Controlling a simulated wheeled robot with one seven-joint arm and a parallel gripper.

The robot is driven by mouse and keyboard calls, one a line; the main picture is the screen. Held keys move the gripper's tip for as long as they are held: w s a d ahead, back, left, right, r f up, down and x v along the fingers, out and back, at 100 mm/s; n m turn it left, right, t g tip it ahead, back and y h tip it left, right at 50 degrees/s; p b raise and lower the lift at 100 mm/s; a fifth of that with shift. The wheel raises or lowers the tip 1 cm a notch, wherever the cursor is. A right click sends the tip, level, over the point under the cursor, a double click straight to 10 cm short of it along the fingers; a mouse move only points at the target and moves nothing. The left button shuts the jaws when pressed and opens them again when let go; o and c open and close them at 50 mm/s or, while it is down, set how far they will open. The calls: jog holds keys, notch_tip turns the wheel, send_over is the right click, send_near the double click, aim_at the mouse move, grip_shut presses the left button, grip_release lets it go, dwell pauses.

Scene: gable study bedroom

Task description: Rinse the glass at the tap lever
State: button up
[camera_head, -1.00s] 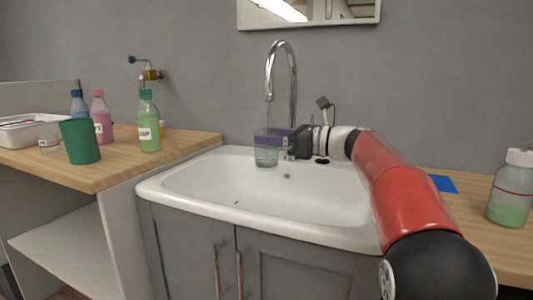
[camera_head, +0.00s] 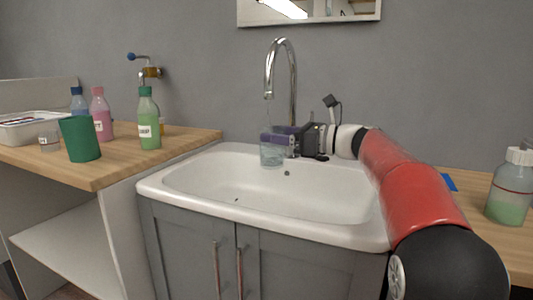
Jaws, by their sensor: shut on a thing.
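The clear glass (camera_head: 271,154) is held upright over the back of the white sink basin (camera_head: 290,197), under the mouth of the chrome faucet (camera_head: 268,85). My gripper (camera_head: 282,139) is shut on the glass from the right side, with its purple-grey fingers across the upper part. The lower part of the glass looks pale blue-green. I cannot tell whether water is flowing from the spout.
On the left counter (camera_head: 110,177) stand a green cup (camera_head: 80,140), a green bottle (camera_head: 149,120), a pink bottle (camera_head: 101,115), a blue bottle (camera_head: 78,102) and a white tray (camera_head: 25,128). A bottle with green liquid (camera_head: 509,187) stands on the right. The basin's front is empty.

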jog(key=s+d+b, duration=0.1)
jog(key=s+b, duration=0.2)
jog(key=s, duration=0.4)
jog(key=shift+d, duration=0.25)
dwell(1.3)
jog(key=s+d+r+p, duration=0.1)
jog(key=s+r+p, duration=0.1)
jog(key=s+r, duration=0.2)
jog(key=shift+s+p, duration=0.3)
jog(key=shift+s, duration=0.1)
